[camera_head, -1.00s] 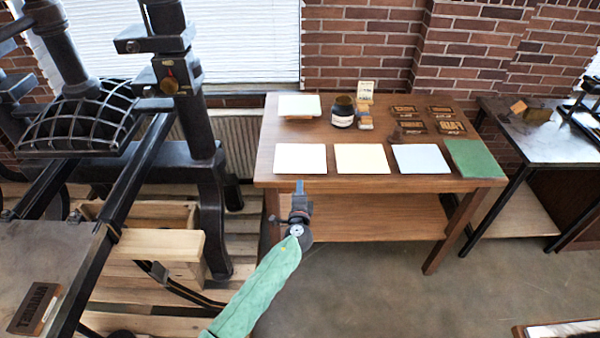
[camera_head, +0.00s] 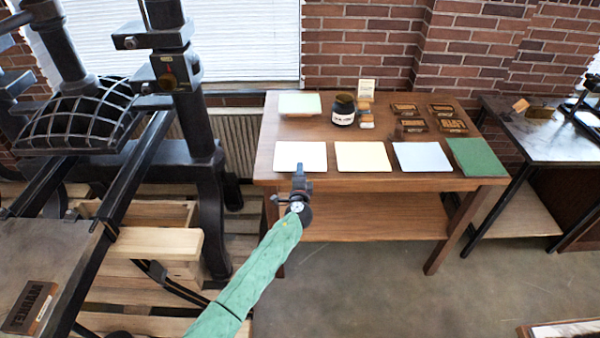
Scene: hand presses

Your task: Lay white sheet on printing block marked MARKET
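The white sheet (camera_head: 298,153) lies flat at the front left of the wooden table, leftmost in a row of sheets. The block marked MARKET (camera_head: 30,307) lies on the press bed (camera_head: 45,250) at the lower left; its lettering reads mirrored. My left gripper (camera_head: 299,172) is at the table's front edge, its tip just overlapping the sheet's near edge in the view. It shows edge-on, so its finger gap and any contact with the sheet cannot be made out. My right gripper is not in view.
A cream sheet (camera_head: 362,156), a pale blue sheet (camera_head: 421,156) and a green sheet (camera_head: 478,157) continue the row. Behind stand an ink jar (camera_head: 343,112), a raised pale pad (camera_head: 300,104) and several dark blocks (camera_head: 453,124). The black press upright (camera_head: 200,130) stands left of the table.

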